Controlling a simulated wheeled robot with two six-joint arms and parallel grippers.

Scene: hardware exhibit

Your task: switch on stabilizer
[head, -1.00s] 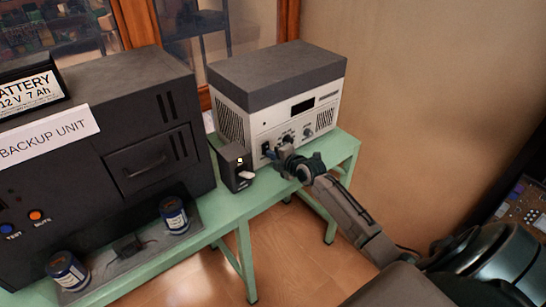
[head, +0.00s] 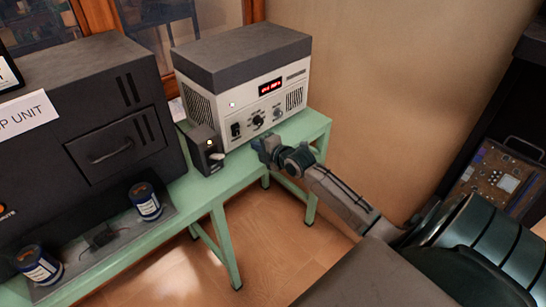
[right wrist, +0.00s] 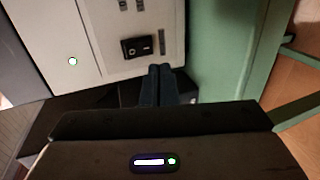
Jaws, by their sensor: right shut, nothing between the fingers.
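The stabilizer (head: 245,90), a pale box with a dark grey top, stands on the green bench. Its display (head: 270,87) glows red and a small lamp (head: 232,104) on its front is lit; the lamp shows green in the right wrist view (right wrist: 73,62). Its black rocker switch (head: 236,130) is at the lower left of the front, and also shows in the right wrist view (right wrist: 138,47). My right gripper (head: 262,148) is shut and empty, just in front of and below the switch, apart from it. In the right wrist view its fingertips (right wrist: 158,72) are together.
A small black box (head: 207,152) with a pale lever and lit lamp stands beside the stabilizer. The dark backup unit (head: 105,110) and two blue cans (head: 145,200) are to the left. The green bench (head: 300,130) has bare room at the right.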

